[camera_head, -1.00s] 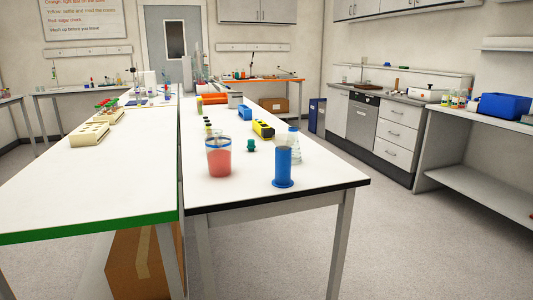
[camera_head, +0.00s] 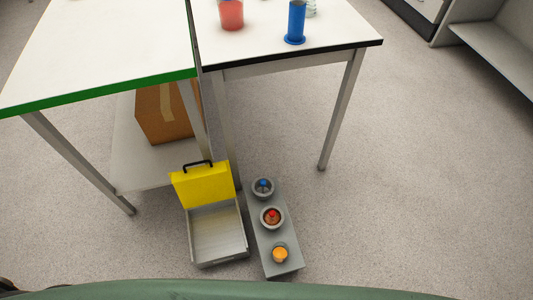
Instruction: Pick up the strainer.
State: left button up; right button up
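I cannot make out a strainer in this view. Neither of my grippers shows. On the right-hand white table (camera_head: 345,30) stand a clear beaker with red contents (camera_head: 231,14), partly cut off by the top edge, and a blue cylinder on a round foot (camera_head: 296,22). On the floor a grey rack (camera_head: 284,262) holds round cups in a row: one with a blue-topped item (camera_head: 263,185), one with a red-topped item (camera_head: 272,215), and one with orange contents (camera_head: 280,253).
An open grey case (camera_head: 218,235) with a raised yellow lid (camera_head: 204,186) stands left of the rack and looks empty. A cardboard box (camera_head: 163,115) sits on a low shelf under the green-edged table (camera_head: 95,45). The floor at right is clear.

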aim_at(262, 187)
jog(key=k+j+u, duration=0.1)
jog(key=k+u, duration=0.2)
jog(key=k+j+u, duration=0.3)
jog(key=k, duration=0.4)
